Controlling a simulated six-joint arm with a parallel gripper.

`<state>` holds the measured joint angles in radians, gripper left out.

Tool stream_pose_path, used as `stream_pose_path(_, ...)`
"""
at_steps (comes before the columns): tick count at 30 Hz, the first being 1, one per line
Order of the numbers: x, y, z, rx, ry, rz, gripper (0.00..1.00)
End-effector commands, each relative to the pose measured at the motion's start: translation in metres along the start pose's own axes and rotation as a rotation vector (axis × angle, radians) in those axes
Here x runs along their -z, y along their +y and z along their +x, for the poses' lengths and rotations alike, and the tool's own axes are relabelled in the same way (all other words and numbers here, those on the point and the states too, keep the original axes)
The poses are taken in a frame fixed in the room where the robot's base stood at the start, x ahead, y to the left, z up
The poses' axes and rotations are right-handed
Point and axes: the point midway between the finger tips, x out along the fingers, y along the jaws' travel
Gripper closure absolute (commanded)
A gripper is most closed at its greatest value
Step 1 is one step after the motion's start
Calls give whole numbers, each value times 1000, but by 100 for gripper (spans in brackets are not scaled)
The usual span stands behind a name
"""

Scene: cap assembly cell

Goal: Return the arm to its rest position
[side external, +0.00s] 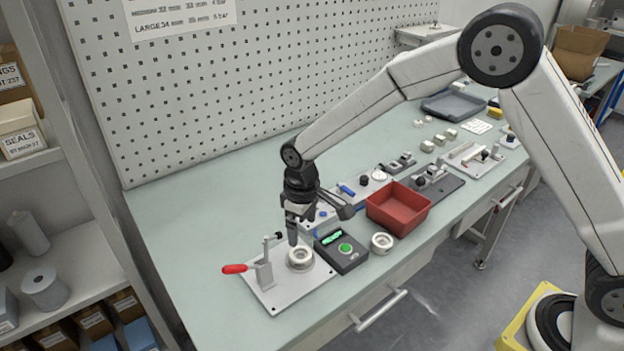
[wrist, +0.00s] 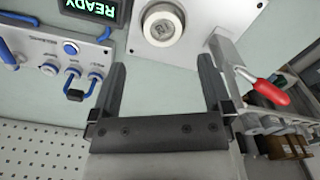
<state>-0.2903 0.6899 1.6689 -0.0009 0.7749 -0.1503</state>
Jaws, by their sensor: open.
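My gripper (side external: 293,226) is above the workbench, just behind the round white cap fixture. In the wrist view my gripper (wrist: 165,75) shows two dark fingers spread apart with nothing between them. A round white part (side external: 300,256) sits in the fixture on a light plate (side external: 268,293); it also shows in the wrist view (wrist: 162,28), beyond the fingertips and apart from them. A toggle clamp with a red handle (side external: 236,268) stands at the left of that plate, and the handle shows in the wrist view (wrist: 270,92).
A dark control box (side external: 342,262) with a green button stands right of the plate; its display reads READY (wrist: 95,8) in the wrist view. A white ring (side external: 381,243) and a red bin (side external: 398,208) lie further right. A pegboard (side external: 190,90) rises behind. The left bench is clear.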

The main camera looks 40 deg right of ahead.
Motion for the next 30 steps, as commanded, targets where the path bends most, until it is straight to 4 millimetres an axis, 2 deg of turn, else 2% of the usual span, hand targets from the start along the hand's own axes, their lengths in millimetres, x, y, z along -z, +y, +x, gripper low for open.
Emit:
stream_pose_path(5, -17, 11, -10, -4, 21, 41, 0)
stream_pose_path(8, -34, 20, -18, -7, 39, 79, 0)
stream_pose_path(18, -114, 44, -42, -24, 119, 237, 0)
stream_pose_path(27, -189, 50, -50, -41, 186, 373, 0)
stream_pose_path(30, -208, 49, -50, -46, 202, 405, 0)
